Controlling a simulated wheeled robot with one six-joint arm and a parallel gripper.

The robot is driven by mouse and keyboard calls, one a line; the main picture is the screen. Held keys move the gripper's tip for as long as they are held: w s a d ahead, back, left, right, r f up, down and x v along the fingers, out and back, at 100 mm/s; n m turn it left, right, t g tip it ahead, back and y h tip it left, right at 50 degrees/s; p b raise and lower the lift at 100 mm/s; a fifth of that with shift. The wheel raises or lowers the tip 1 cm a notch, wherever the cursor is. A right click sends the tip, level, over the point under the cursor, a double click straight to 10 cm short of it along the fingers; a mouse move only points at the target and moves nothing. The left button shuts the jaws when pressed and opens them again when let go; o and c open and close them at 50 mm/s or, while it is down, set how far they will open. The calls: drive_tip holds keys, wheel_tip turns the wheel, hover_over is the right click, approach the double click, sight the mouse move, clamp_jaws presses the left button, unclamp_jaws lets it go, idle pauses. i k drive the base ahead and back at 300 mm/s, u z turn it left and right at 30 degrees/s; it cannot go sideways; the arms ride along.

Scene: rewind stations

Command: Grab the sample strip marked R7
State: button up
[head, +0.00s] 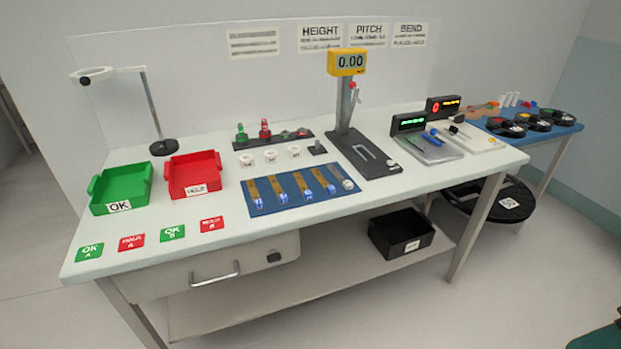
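Several narrow tan strips with bluish-white lower ends lie side by side on a blue mat (290,208) in the middle of the white table. I see a leftmost strip (253,190), a second strip (277,186), a third strip (301,182) and a rightmost strip (321,178). Any markings on them are too small to read, so I cannot tell which is R7. A small round grey piece (347,184) is at the mat's right end. My gripper is not in view.
A green OK tray (100,209) and a red tray (174,192) stand left of the mat. Small white labelled pots (270,156) sit behind it. A gauge stand with yellow display (347,62) rises behind right. Green and red cards lie along the front left edge.

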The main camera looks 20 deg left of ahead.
sight(282, 197)
drive_tip(key=u, duration=0.2)
drive_tip(key=i, duration=0.75)
drive_tip(key=u, duration=1.2)
drive_tip(key=i, duration=0.6)
drive_tip(key=u, duration=0.65)
